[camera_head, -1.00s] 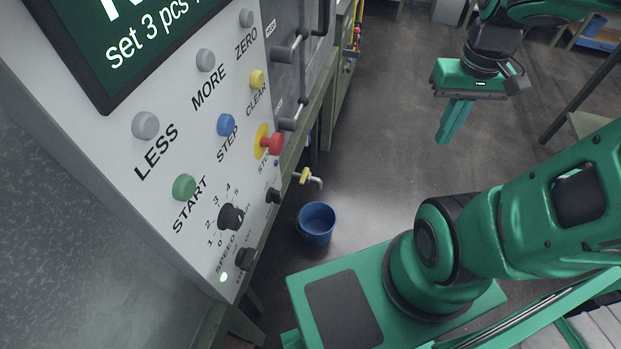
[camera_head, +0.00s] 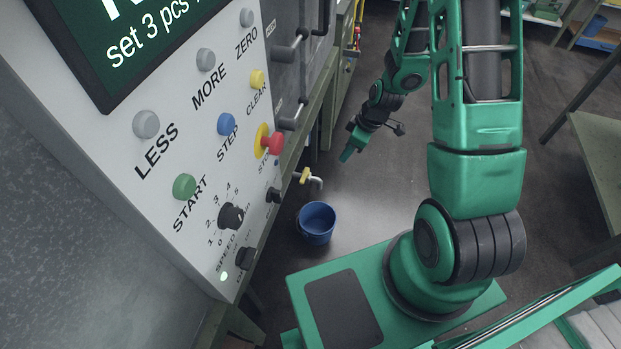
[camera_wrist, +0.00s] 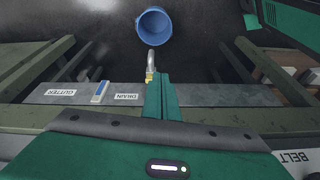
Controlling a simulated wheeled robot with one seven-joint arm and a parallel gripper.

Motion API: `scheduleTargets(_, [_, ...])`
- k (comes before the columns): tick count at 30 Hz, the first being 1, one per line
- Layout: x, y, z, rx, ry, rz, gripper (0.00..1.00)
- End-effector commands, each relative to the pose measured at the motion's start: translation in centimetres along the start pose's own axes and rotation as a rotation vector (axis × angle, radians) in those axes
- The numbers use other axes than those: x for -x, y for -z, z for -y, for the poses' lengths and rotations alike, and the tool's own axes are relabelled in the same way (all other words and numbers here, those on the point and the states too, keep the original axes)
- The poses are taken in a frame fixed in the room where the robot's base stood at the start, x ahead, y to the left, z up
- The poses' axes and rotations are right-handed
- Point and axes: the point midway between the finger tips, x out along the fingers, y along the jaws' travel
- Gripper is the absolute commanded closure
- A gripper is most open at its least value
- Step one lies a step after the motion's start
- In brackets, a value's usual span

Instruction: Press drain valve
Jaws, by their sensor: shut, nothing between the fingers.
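The drain tap (camera_head: 315,181) has a yellow handle (camera_head: 304,175) and a bent grey spout, below the control panel's right side. In the wrist view, its spout (camera_wrist: 151,60) points toward a blue bucket (camera_wrist: 154,27), and a DRAIN label (camera_wrist: 127,96) lies on the grey strip to its left. My gripper (camera_head: 346,156) is shut and empty, above and right of the tap in the head view. In the wrist view, my gripper (camera_wrist: 162,82) overlaps the tap's right side and partly hides it. I cannot tell whether they touch.
The blue bucket (camera_head: 316,223) stands on the floor below the tap. The control panel (camera_head: 182,128) with buttons and knobs is at left. A GUTTER label (camera_wrist: 60,92) and a blue-and-white piece (camera_wrist: 100,92) lie along the strip.

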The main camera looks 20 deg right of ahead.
Motion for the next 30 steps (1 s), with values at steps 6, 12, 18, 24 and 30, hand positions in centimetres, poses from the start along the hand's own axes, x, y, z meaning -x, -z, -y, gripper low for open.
scheduleTargets(6, [-5.4,0.6,1.0,0.106,0.017,-0.061,1.0])
scheduleTargets(12, [-6.8,0.9,1.3,0.137,0.016,-0.082,1.0])
scheduleTargets(18, [-6.8,0.9,1.2,0.138,0.015,-0.083,1.0])
scheduleTargets(24, [-7.1,0.8,1.2,0.138,0.016,-0.082,1.0])
scheduleTargets(30, [-9.1,0.9,1.3,0.137,0.017,-0.08,1.0])
